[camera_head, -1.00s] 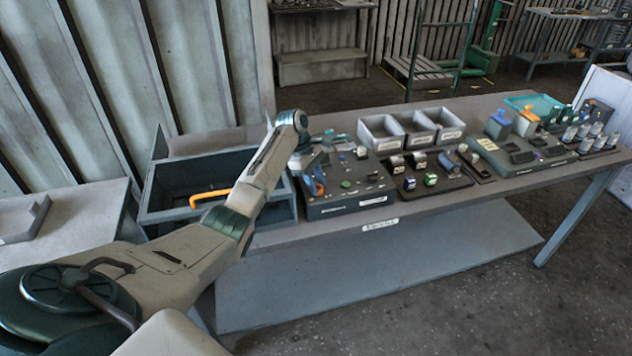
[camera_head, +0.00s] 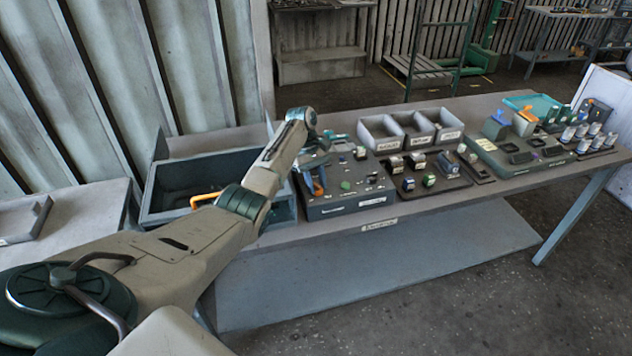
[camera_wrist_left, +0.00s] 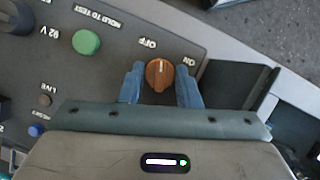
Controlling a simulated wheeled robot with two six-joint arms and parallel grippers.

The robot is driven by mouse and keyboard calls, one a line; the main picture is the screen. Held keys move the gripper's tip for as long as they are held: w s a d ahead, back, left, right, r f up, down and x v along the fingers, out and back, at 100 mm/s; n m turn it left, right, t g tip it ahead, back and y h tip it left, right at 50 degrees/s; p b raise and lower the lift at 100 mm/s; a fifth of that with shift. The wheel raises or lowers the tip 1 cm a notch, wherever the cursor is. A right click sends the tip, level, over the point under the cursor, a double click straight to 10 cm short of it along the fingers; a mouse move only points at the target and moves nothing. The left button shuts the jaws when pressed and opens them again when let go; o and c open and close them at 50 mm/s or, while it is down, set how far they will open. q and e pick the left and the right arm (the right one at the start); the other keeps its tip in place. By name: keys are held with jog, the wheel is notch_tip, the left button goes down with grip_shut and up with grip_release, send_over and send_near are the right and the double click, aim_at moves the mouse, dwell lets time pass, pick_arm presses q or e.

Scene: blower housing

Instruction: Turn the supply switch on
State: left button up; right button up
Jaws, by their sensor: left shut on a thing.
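The supply switch is an orange-brown rotary knob (camera_wrist_left: 160,75) on a dark control panel (camera_wrist_left: 50,65). In the left wrist view its white mark points up, between the OFF and ON labels. My left gripper (camera_wrist_left: 161,86) has its two blue fingers on either side of the knob and is shut on it. My right gripper is not in view.
A green button (camera_wrist_left: 87,42) sits on the panel beside the switch.

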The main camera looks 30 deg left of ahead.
pick_arm(q)
jog(key=m, duration=0.2)
jog(key=m+g+y, duration=0.1)
jog(key=m, duration=0.1)
jog(key=shift+w+d+r+m+b, duration=0.1)
jog(key=shift+w+m+b, duration=0.1)
jog(key=shift+m+b, duration=0.1)
jog(key=m+g+y, duration=0.1)
jog(key=m, duration=0.1)
jog(key=shift+m, duration=0.4)
jog(key=shift+d+r+m+y, duration=0.1)
jog(key=shift+m+y, duration=0.3)
jog(key=shift+m, duration=0.8)
jog(key=shift+m+g+y+p, duration=0.3)
jog(key=shift+m+y+p, duration=0.2)
jog(key=shift+m, duration=0.9)
jog(key=o, duration=1)
jog(key=shift+c, duration=0.2)
jog(key=shift+w, duration=0.1)
